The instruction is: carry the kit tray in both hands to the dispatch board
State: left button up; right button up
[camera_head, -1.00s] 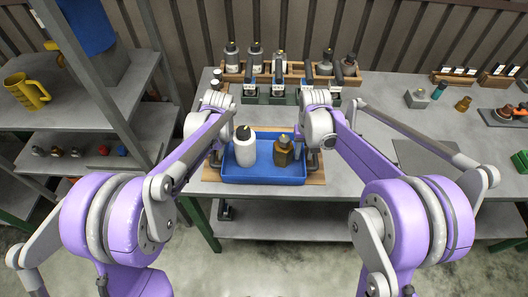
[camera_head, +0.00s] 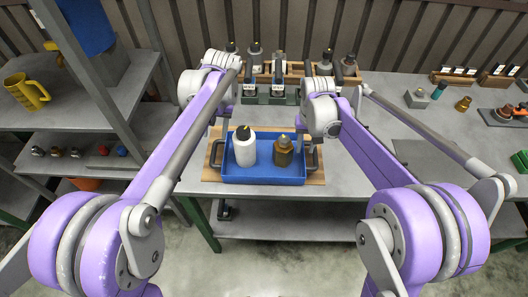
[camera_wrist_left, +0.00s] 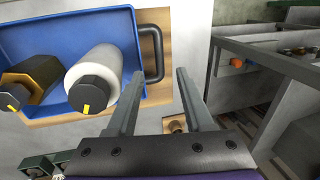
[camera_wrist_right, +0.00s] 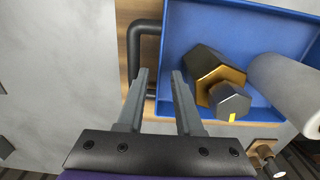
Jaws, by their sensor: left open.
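The blue kit tray (camera_head: 262,178) rests on a wooden board (camera_head: 213,165) at the front of the bench. It holds a white bottle (camera_head: 243,150) with a black cap and a brown bottle (camera_head: 283,152). In the left wrist view, my left gripper (camera_wrist_left: 160,78) is open and empty, with its fingers beside the tray's black handle (camera_wrist_left: 158,50). In the right wrist view, my right gripper (camera_wrist_right: 160,72) has its fingers apart near the other handle (camera_wrist_right: 133,45). Part of that handle shows between the fingers.
A wooden rack (camera_head: 295,68) with several grey bottles stands behind the tray. Small parts and fixtures sit on the bench's right side. A shelf unit with a yellow jug (camera_head: 27,92) is at the left. The bench right of the tray is partly clear.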

notch_tip(320, 180, up, 8)
dwell(0.5)
jog(key=shift+s+r, duration=0.1)
pick_arm(q)
jog(key=s+a+f+t+h, duration=0.1)
jog(key=s+f+t, duration=0.1)
jog(key=s, duration=1)
jog(key=s+a+f+t+h, duration=0.1)
jog(key=s+a+f+t, duration=0.1)
jog(key=s, duration=1.1)
jog(key=shift+a+f+t, duration=0.25)
jog(key=shift+f+t, duration=0.45)
jog(key=shift+f, duration=0.25)
pick_arm(e)
jog(key=s+d+f+t, duration=0.2)
jog(key=s+f, duration=0.1)
jog(key=s, duration=0.9)
jog(key=s+d+f+t, duration=0.3)
jog(key=s+f, duration=0.1)
jog(key=s, duration=0.8)
jog(key=shift+s, duration=0.35)
pick_arm(q)
jog(key=shift+w, duration=0.1)
